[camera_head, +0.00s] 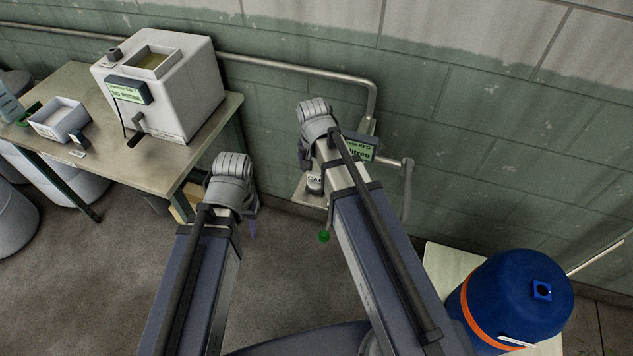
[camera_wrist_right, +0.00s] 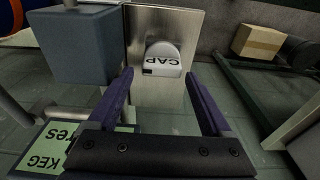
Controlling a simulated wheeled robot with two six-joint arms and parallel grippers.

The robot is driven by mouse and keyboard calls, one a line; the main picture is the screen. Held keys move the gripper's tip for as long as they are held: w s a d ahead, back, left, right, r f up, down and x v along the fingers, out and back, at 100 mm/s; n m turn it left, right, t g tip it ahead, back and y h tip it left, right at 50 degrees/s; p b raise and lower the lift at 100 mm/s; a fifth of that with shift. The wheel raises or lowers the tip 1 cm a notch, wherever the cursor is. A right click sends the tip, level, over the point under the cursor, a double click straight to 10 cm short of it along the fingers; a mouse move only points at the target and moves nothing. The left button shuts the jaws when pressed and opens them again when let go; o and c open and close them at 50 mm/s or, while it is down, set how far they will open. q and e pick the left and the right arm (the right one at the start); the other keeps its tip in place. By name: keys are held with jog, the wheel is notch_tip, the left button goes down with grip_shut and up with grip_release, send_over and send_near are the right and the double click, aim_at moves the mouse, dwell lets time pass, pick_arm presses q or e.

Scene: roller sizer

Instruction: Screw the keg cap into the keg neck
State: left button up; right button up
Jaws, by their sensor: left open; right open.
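The pale cap (camera_wrist_right: 163,58), marked "CAP", sits on a metal plate (camera_wrist_right: 140,25) in the right wrist view. The cap also shows partly in the head view (camera_head: 315,184), beside my right arm. My right gripper (camera_wrist_right: 158,75) is open, its two purple fingers apart with the cap just beyond and between their tips; I cannot tell whether they touch it. In the head view its fingers are hidden. My left gripper (camera_head: 252,228) is open, pointing down, far from both.
A bench (camera_head: 165,165) at left holds a large white machine (camera_head: 170,95) with a crank and a white tray (camera_head: 60,118). A green sign (camera_head: 362,149) and pipe (camera_head: 300,60) are at the wall near my right arm. A grey-blue block (camera_wrist_right: 80,45) is close beside the plate.

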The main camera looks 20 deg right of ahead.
aim_at(316, 175)
jog(key=f+b, duration=0.3)
jog(key=f, duration=0.1)
jog(key=shift+w+f+b, duration=0.2)
jog(key=shift+f+b, duration=0.05)
jog(key=shift+b, duration=0.15)
jog(key=shift+r, duration=0.1)
jog(key=c, duration=1.1)
notch_tip(316, 175, up, 10)
jog(key=p, duration=1)
jog(key=shift+s, duration=0.1)
